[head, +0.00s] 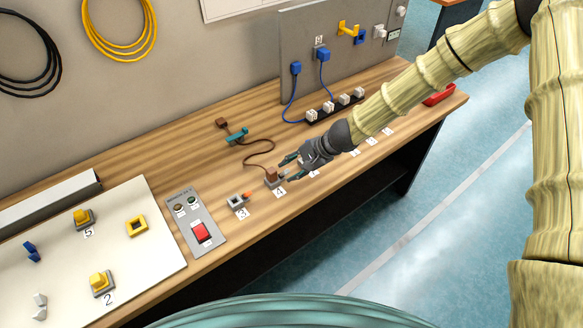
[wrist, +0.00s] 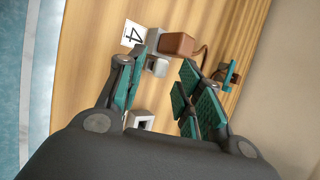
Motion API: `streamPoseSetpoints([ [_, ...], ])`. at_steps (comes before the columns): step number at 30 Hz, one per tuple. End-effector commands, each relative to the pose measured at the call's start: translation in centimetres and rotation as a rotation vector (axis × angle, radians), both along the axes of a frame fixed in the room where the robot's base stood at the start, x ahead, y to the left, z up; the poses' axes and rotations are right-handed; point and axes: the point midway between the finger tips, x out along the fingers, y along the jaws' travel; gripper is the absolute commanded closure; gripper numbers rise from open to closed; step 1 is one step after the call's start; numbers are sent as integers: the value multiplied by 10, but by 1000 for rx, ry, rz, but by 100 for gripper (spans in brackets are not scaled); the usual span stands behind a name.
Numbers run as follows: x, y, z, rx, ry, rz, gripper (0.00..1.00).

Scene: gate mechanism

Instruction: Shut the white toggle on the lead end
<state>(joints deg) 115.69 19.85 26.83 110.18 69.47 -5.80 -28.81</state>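The brown lead (head: 262,148) curves along the bench to a brown end block (head: 271,175) beside the label 4. In the wrist view, this brown block (wrist: 177,44) meets a small grey-white piece (wrist: 157,65), which lies beyond my fingertips. I cannot tell whether that piece is the white toggle, or its position. My gripper (head: 288,166) is low over the bench, just right of the brown block. In the wrist view, my gripper (wrist: 158,80) has its teal-padded fingers spread, with nothing held between them. A white square piece with a dark hole (wrist: 140,120) shows between the finger bases.
A teal clamp-like piece (head: 237,135) lies at the lead's other end. A black power strip (head: 335,106) is behind my gripper. The bench's front edge is close.

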Motion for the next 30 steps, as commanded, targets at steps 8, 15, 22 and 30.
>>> streamPoseSetpoints([
  [8, 1, 5, -8, -1, 0, 0, 64],
  [15, 1, 6, -8, -1, 0, 0, 64],
  [22, 1, 6, -8, -2, 0, 1, 100],
  [30, 2, 6, -7, -3, 1, 1, 100],
])
